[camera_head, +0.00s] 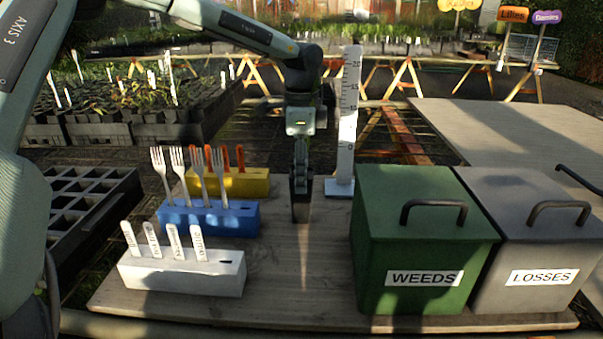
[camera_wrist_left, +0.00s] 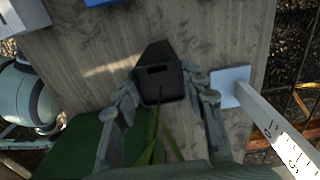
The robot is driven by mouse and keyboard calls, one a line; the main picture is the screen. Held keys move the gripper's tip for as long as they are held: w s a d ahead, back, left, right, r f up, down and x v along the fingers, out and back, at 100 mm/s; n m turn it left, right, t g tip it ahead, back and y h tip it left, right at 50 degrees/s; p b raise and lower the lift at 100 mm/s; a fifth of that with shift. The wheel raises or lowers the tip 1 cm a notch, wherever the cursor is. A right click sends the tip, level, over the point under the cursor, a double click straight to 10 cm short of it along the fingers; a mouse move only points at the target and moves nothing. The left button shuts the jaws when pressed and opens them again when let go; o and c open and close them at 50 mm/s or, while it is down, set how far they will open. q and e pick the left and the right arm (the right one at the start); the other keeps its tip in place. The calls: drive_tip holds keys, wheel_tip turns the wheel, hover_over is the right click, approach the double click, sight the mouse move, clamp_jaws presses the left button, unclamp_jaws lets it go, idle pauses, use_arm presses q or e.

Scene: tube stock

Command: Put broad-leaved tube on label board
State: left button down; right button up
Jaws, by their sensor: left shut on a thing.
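My left gripper (camera_head: 301,180) points down over the wooden board (camera_head: 300,268). It is shut on a dark square tube (camera_head: 300,211), which it holds upright. In the left wrist view the tube (camera_wrist_left: 158,83) sits between the two fingers (camera_wrist_left: 162,92), and long green leaves (camera_wrist_left: 162,135) rise from it toward the camera. I cannot tell whether its foot touches the board. No separate board marked as the label board can be made out. My right gripper is not in view.
White block with labels (camera_head: 185,277), blue block with forks (camera_head: 210,222) and yellow block (camera_head: 240,184) stand left. A white height gauge (camera_head: 348,120) stands just right of the tube. The green WEEDS bin (camera_head: 420,240) and grey LOSSES bin (camera_head: 535,235) stand right.

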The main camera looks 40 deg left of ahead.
use_arm(q)
drive_tip(key=c, duration=1.3)
unclamp_jaws()
drive_tip(key=shift+c, duration=0.2)
drive_tip(key=o, duration=0.5)
drive_tip(key=shift+c, duration=0.2)
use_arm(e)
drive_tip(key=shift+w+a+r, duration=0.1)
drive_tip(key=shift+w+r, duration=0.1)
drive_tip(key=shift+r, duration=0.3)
use_arm(q)
drive_tip(key=shift+r, duration=0.1)
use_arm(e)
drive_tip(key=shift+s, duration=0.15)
use_arm(q)
drive_tip(key=shift+w+r, duration=0.1)
drive_tip(key=shift+r, duration=0.85)
wheel_tip(320, 180, up, 10)
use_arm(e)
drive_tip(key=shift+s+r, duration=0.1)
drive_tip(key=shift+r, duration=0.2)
